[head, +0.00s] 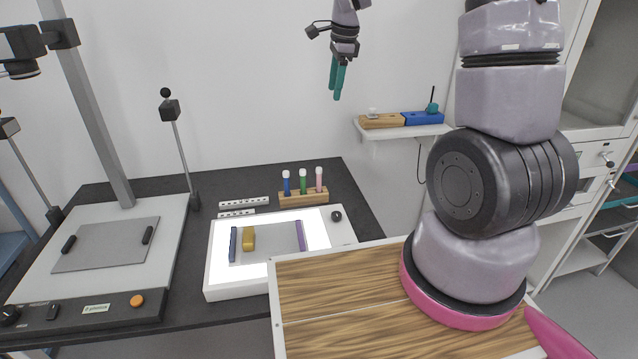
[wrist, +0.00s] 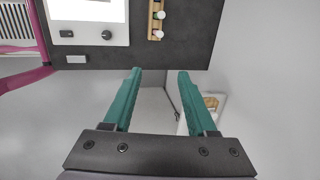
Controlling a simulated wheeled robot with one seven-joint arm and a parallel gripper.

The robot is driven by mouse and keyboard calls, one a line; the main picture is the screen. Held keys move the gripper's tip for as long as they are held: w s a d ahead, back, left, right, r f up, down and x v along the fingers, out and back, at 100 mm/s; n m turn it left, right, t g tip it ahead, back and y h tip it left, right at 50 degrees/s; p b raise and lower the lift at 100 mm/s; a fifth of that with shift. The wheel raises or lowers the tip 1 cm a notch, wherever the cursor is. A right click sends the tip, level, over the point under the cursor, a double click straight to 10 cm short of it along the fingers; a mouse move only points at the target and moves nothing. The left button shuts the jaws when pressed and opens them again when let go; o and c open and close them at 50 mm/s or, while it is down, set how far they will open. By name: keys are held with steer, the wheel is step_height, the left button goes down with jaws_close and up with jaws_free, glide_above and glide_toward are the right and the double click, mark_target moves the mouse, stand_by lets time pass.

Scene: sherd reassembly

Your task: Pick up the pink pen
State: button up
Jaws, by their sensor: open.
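The pink pen (head: 319,181) stands upright at the right end of a small wooden rack (head: 304,198) on the dark bench, its top white. A green pen (head: 303,183) and a blue pen (head: 287,184) stand to its left in the same rack. My gripper (head: 336,92) has teal fingers pointing down, high above the bench and well above the rack. In the wrist view its fingers (wrist: 160,72) are apart with nothing between them. The rack (wrist: 153,5) shows beyond the fingertips, with white pen tops; the lower one (wrist: 158,34) appears to be the pink pen's.
A lit white panel (head: 215,273) with several coloured pieces lies in front of the rack. A copy stand with a post (head: 90,100) is at left. A wall shelf (head: 405,130) with wooden and blue blocks is at right. Open air surrounds my gripper.

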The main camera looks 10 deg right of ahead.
steer(key=w+a+f+m+g, duration=0.1)
steer(key=w+f+m, duration=0.2)
steer(key=f, duration=0.5)
steer(key=w+a+f+m+g, duration=0.1)
steer(key=w+f+m, duration=0.15)
steer(key=f, duration=0.55)
steer(key=m+h, duration=0.1)
steer(key=m, duration=0.1)
glide_above(319, 192)
steer(key=w, duration=0.1)
steer(key=f, duration=1.1)
steer(key=shift+w+d+f, duration=0.1)
steer(key=shift+d+f, duration=0.2)
steer(key=shift+f, duration=0.1)
steer(key=shift+a+f, duration=0.2)
steer(key=shift+f, duration=2.7)
jaws_close()
